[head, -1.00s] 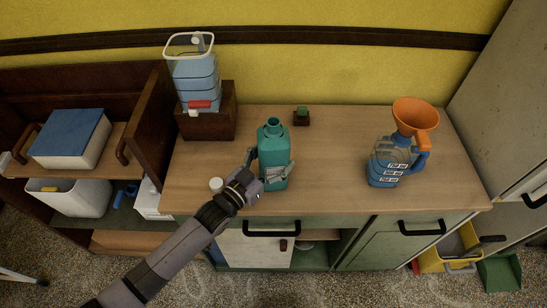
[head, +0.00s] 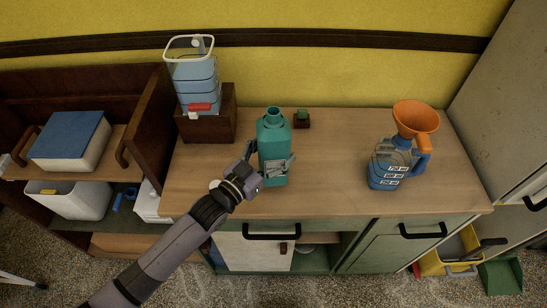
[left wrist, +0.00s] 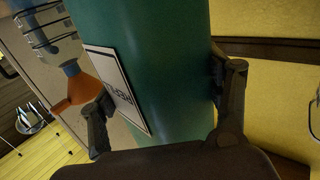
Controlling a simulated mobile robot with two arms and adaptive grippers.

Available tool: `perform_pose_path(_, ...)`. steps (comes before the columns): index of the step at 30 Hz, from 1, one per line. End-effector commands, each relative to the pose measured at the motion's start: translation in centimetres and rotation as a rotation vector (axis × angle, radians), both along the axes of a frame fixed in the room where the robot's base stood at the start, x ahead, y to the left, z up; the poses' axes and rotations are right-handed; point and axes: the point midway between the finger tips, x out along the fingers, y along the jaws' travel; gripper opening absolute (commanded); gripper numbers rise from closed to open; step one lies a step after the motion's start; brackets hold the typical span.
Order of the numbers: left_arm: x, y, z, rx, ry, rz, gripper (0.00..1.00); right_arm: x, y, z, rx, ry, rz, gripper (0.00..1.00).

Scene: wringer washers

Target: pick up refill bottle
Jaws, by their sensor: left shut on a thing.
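The refill bottle (head: 273,140) is teal with an open neck and stands upright over the front middle of the counter. My left gripper (head: 270,162) is shut around its body from the front, one finger on each side. In the left wrist view the bottle (left wrist: 165,60) fills the middle, with part of a pale label (left wrist: 118,88) showing. The fingers of my left gripper (left wrist: 165,105) press on both its sides. The bottle appears slightly above the wooden counter (head: 335,180). My right gripper is not in view.
A blue jug (head: 385,172) with an orange funnel (head: 416,117) stands to the right. A clear dispenser of blue liquid (head: 195,80) sits on a brown box (head: 222,120) at the back left.

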Motion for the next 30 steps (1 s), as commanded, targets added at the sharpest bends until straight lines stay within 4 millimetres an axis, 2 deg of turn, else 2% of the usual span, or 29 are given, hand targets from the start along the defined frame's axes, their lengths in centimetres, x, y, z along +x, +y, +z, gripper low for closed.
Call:
perform_pose_path(1, 0.1, -0.1, 2.0, -0.010, -0.017, -0.003, 0.10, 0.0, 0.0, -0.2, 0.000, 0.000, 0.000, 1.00)
perform_pose_path(6, 0.0, 0.0, 6.8, -0.009, -0.019, -0.003, 0.10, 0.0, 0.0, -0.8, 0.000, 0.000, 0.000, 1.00)
perform_pose_path(12, 0.0, 0.0, 11.7, -0.007, -0.017, -0.002, 0.10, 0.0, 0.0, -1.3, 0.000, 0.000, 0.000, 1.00)
perform_pose_path(15, 0.0, 0.0, 13.5, -0.007, -0.015, -0.003, 0.10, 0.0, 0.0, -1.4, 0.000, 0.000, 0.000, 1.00)
perform_pose_path(21, 0.0, 0.0, 15.8, -0.006, -0.013, -0.001, 0.10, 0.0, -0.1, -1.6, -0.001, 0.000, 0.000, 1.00)
perform_pose_path(30, 0.0, 0.0, 16.5, -0.006, -0.011, -0.001, 0.10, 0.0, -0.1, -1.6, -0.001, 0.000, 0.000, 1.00)
